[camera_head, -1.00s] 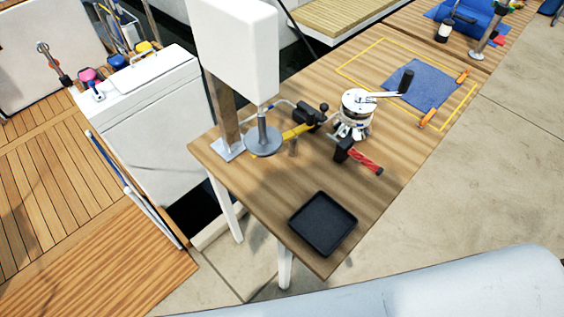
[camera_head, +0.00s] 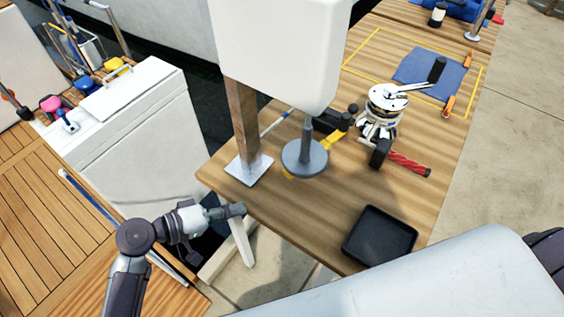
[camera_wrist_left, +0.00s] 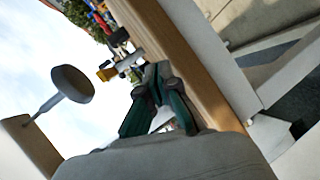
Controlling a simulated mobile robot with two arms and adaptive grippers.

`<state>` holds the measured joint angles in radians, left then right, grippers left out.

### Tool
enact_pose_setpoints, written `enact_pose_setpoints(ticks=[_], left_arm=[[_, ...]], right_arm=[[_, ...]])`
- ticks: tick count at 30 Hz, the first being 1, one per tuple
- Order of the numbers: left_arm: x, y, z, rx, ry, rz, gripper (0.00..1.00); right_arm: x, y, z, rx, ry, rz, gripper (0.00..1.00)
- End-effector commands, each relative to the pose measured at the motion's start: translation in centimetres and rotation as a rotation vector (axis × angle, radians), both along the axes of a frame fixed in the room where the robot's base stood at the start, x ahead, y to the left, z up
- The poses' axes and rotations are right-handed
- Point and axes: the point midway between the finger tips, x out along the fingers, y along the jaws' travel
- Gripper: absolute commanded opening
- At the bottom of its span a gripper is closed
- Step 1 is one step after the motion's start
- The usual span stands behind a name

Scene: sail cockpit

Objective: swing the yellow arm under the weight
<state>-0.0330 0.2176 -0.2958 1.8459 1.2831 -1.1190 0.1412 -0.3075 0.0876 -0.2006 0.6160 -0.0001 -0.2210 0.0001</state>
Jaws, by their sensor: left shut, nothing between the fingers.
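The yellow arm (camera_head: 335,139) lies low over the table, partly hidden behind the grey weight (camera_head: 305,157). The weight is a round disc with an upright stem, below the white box on the wooden post. In the left wrist view the weight (camera_wrist_left: 71,84) shows from below, with the yellow arm's end (camera_wrist_left: 106,74) to its right and apart from it in the picture. My left gripper (camera_head: 240,210) is shut and empty beside the table's left edge, short of the post's foot. It also shows in the left wrist view (camera_wrist_left: 158,72). My right gripper is not in view.
A wooden post (camera_head: 243,120) on a metal plate carries the white box (camera_head: 280,50). A winch (camera_head: 385,110) with a black handle and a red-handled part (camera_head: 410,163) stand to the right. A black tray (camera_head: 380,235) sits at the table's near corner. Bare wood lies between.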

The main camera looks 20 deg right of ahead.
Motion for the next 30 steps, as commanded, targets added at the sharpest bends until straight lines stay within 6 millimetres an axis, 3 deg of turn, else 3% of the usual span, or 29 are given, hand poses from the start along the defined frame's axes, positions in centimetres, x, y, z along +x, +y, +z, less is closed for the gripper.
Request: enact_pose_setpoints(ticks=[9, 17, 30], left_arm=[[4.8, -1.0, 5.9, -0.312, 0.127, 0.023, 0.0], [6.3, -2.3, 7.7, -0.396, 0.171, 0.031, 0.0], [8.1, -11.0, 7.7, -0.392, 0.17, 0.03, 0.0]], right_arm=[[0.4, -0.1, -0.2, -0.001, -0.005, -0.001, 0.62], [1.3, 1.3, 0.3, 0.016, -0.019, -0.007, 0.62], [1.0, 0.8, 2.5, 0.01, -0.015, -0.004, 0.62]])
